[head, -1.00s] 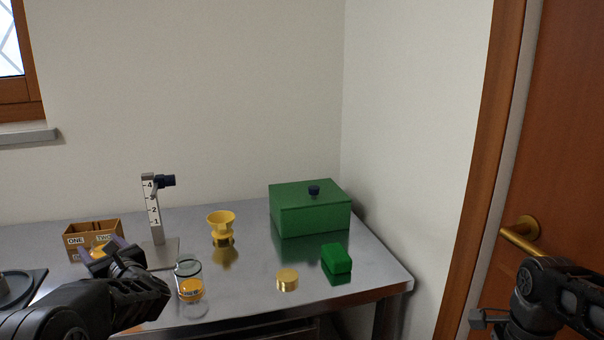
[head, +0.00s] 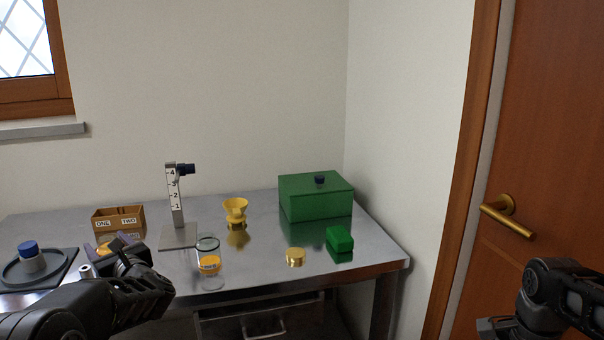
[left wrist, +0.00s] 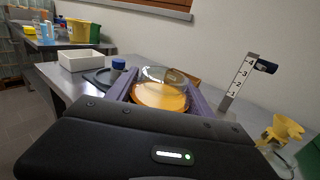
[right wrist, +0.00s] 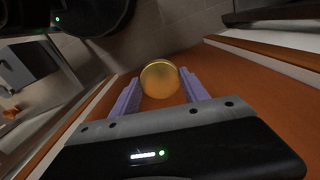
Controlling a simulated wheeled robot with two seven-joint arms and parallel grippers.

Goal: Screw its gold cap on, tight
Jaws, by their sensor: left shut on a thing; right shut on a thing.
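My left gripper (head: 106,244) is shut on a clear jar with orange contents (left wrist: 160,97); in the left wrist view its glass rim shows open, with no cap on it. In the head view only a bit of orange shows between the purple fingers. My right gripper (right wrist: 158,82) is shut on a round gold cap (right wrist: 160,72), seen in the right wrist view. In the head view the right hand is at the lower right edge, its fingers hidden. Another gold cap (head: 295,257) and another glass jar with orange in it (head: 209,264) are on the steel table.
The steel table (head: 270,262) also holds a box marked ONE and TWO (head: 119,221), a numbered stand (head: 176,205), a yellow funnel (head: 236,209), a green bin (head: 315,197), a small green block (head: 340,239) and a blue-capped bottle (head: 31,258). A wooden door (head: 550,150) is at right.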

